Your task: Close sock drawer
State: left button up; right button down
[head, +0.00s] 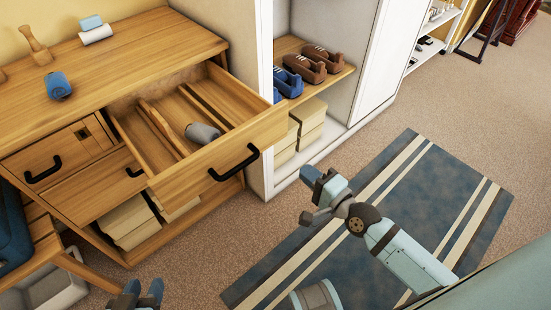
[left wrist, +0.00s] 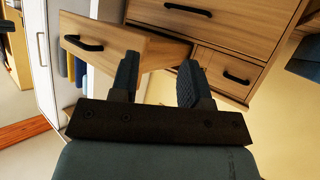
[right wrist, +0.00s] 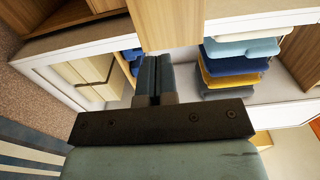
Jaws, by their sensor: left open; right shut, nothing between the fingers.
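The sock drawer (head: 185,187) is pulled well out of the wooden dresser, with a black handle (head: 234,163) on its front. Wooden dividers and a grey rolled sock (head: 203,133) are inside it. The left wrist view also shows the open drawer (left wrist: 122,43), upper left beyond the fingers. My left gripper (head: 137,294) is open and empty, low in front of the dresser and apart from the drawer. My right gripper (head: 322,192) is shut and empty, right of the drawer front and apart from it. In the right wrist view its fingers (right wrist: 153,78) are together.
A blue rolled sock (head: 58,85) lies on the dresser top (head: 110,55). Two smaller drawers are at the left. A white wardrobe (head: 260,90) with shoes and boxes stands close to the drawer's right. A striped rug (head: 430,200) covers the floor at right.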

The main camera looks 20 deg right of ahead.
send_near(265, 138)
jog(key=b+x, duration=0.2)
jog(key=x, duration=0.4)
jog(key=shift+w+a, duration=0.1)
jog(key=shift+w, duration=0.25)
pick_arm(q)
jog(key=shift+w+d+r+t+h, duration=0.25)
jog(key=shift+w+d+r+t, duration=0.15)
jog(key=shift+r, duration=0.25)
jog(key=shift+w+d+r+t+h, duration=0.25)
jog(key=shift+d+r+t, duration=0.15)
jog(key=shift+r, duration=0.25)
pick_arm(e)
jog(key=shift+w+a, duration=0.15)
jog(key=shift+w, duration=0.25)
